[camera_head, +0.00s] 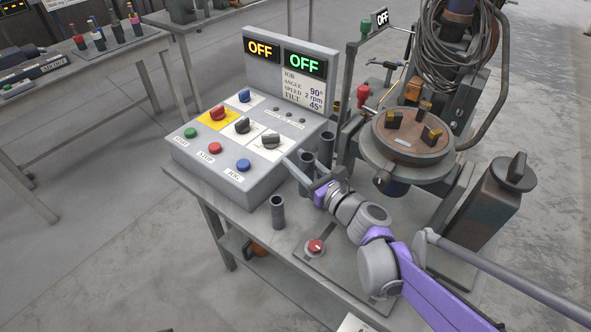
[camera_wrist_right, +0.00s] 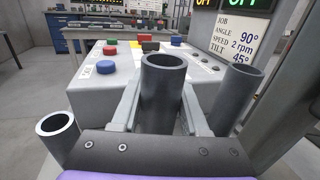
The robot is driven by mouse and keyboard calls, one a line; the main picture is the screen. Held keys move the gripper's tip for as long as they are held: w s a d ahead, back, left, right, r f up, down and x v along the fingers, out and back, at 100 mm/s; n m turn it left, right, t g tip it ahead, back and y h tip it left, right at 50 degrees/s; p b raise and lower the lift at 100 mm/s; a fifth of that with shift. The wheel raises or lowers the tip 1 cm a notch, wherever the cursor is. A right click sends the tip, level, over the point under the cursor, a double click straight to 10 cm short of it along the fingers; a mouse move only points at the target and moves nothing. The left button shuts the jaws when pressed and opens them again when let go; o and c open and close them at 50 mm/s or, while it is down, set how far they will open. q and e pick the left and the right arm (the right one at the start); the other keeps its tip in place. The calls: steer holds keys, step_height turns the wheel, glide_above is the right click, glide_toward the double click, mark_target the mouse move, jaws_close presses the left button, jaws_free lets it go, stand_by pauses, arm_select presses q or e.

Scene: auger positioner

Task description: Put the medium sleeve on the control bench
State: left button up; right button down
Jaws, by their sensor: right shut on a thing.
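Three dark grey open-topped sleeves are at the right of the control box on the bench. My right gripper (camera_head: 308,178) is shut on the middle one, which I take as the medium sleeve (camera_head: 306,160). In the right wrist view this sleeve (camera_wrist_right: 163,95) is upright between the two fingers. Whether its base touches the bench is hidden. A shorter sleeve (camera_head: 278,212) stands nearer the front, at the left in the wrist view (camera_wrist_right: 58,138). Another sleeve (camera_head: 326,150) stands behind, at the right in the wrist view (camera_wrist_right: 236,98). My left gripper is not in view.
The control bench (camera_head: 255,232) carries a button box (camera_head: 250,150) with OFF displays. A red knob (camera_head: 315,246) is on the front plate. The positioner's round chuck table (camera_head: 408,137) stands at the right. Some bare bench top lies at the front left.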

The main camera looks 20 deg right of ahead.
steer(key=shift+w+a+f+b, duration=0.1)
steer(key=shift+w+f+b, duration=0.15)
steer(key=shift+f, duration=0.35)
steer(key=shift+w+a+f+b, duration=0.1)
steer(key=shift+f+b, duration=0.15)
steer(key=shift+f, duration=0.3)
steer(key=shift+w+f+b, duration=0.2)
steer(key=shift+f+b, duration=0.05)
steer(key=shift+f, duration=0.35)
steer(key=shift+f, duration=0.2)
steer(key=shift+c, duration=2.1)
jaws_free()
steer(key=shift+r, duration=0.2)
